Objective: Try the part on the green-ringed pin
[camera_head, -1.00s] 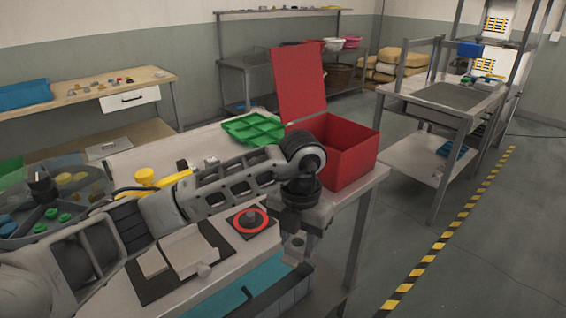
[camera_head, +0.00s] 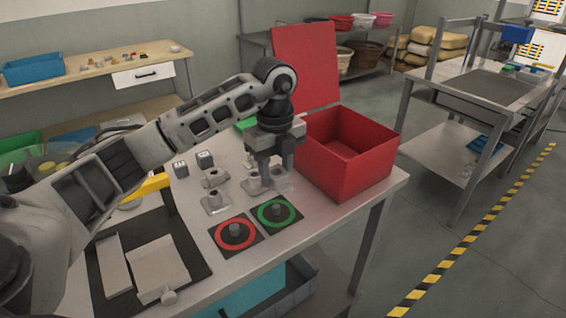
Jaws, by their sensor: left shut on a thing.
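The green-ringed pin (camera_head: 277,210) is a short grey peg on a dark square plate with a green ring, near the table's front right edge. It stands bare. A red-ringed pin (camera_head: 235,230) on a similar plate is just left of it, also bare. My left gripper (camera_head: 273,178) comes down behind the green-ringed pin. It is shut on a small grey metal part (camera_head: 281,182), which the fingers partly hide. The part is apart from the pin in the picture; its height above the table is hard to tell. My right gripper is not in view.
An open red box (camera_head: 350,165) stands close on the right. A dark mat (camera_head: 110,285) with pale pieces lies front left.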

